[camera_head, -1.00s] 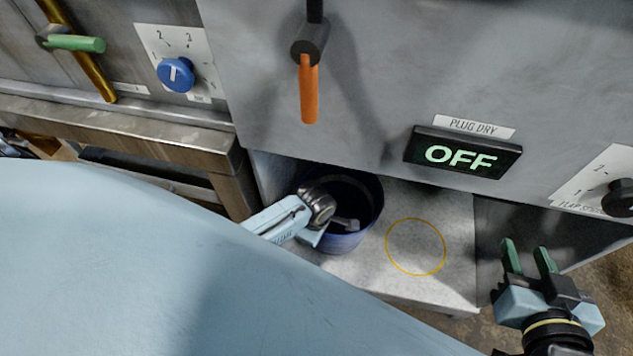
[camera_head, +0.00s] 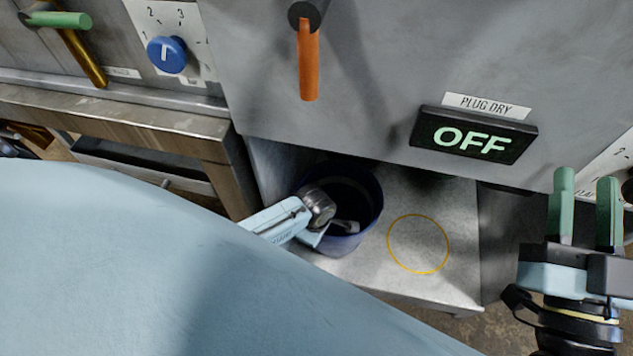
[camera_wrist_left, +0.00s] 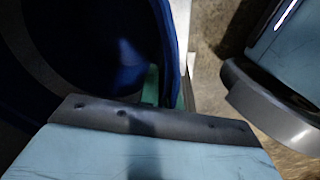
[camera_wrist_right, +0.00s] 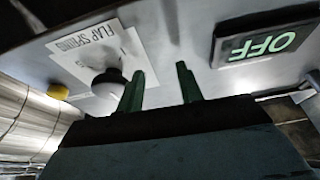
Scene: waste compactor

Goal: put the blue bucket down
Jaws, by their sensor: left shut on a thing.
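The blue bucket (camera_head: 365,205) is upright at the grey shelf under the machine, left of the yellow ring marked there; whether its base touches the shelf is hard to tell. My left gripper (camera_head: 345,226) is shut on its near rim, its fingers mostly hidden by the wrist. In the left wrist view the bucket's dark inside and blue wall (camera_wrist_left: 165,45) fill the upper left, with a green finger (camera_wrist_left: 150,85) against the wall. My right gripper (camera_head: 585,205) is open and empty, fingers up, before the machine's right side; its fingers also show in the right wrist view (camera_wrist_right: 160,88).
The yellow ring (camera_head: 418,244) on the shelf (camera_head: 440,286) is empty. Above are an orange lever (camera_head: 308,65) and an OFF display (camera_head: 472,137). A flap spring knob (camera_wrist_right: 108,90) is near my right fingers. A metal table (camera_head: 160,133) stands left of the shelf.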

